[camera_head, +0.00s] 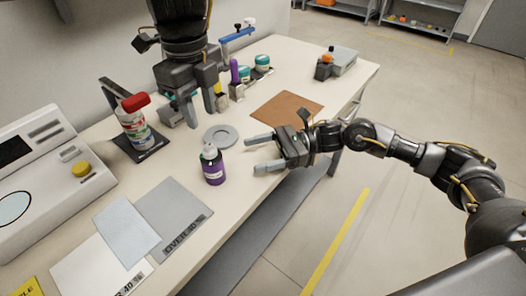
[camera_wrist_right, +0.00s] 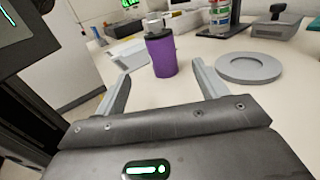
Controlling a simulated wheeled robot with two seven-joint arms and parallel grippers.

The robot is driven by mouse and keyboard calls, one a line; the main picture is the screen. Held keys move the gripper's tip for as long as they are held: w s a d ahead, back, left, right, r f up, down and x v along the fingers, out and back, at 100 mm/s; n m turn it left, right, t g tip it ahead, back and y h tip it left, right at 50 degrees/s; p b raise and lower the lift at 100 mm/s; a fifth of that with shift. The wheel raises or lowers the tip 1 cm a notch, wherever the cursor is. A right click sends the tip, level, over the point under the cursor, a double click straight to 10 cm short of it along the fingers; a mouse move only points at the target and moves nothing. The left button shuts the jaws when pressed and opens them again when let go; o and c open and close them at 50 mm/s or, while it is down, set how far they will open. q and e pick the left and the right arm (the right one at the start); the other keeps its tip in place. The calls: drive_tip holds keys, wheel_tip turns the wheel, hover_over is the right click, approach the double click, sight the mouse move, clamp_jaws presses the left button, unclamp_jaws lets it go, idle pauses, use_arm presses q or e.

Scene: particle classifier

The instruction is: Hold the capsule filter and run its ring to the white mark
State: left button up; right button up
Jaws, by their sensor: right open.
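A purple cylinder with a grey-white top and a small label, which looks like the capsule filter (camera_head: 213,169), stands upright on the table. It also shows in the right wrist view (camera_wrist_right: 162,57), beyond and between my fingers. I cannot make out a separate ring or a white mark on it. My right gripper (camera_head: 259,153) is open and empty, to the right of the purple cylinder, fingers pointing toward it and apart from it. My left gripper (camera_head: 201,104) hangs fingers down over the back of the table, its fingers apart with nothing seen between them.
A grey disc (camera_head: 221,135) lies behind the cylinder. A red-capped jar (camera_head: 137,128) stands on a dark base at left. Grey (camera_head: 176,205) and light-blue (camera_head: 127,231) sheets lie in front. A brown mat (camera_head: 287,108) lies further back. A white machine (camera_head: 48,165) fills the left side.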

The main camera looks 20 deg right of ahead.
sight(220, 162)
drive_tip(key=a, duration=1)
drive_tip(key=shift+s, duration=0.2)
drive_tip(key=shift+d, duration=0.1)
clamp_jaws()
idle(0.6)
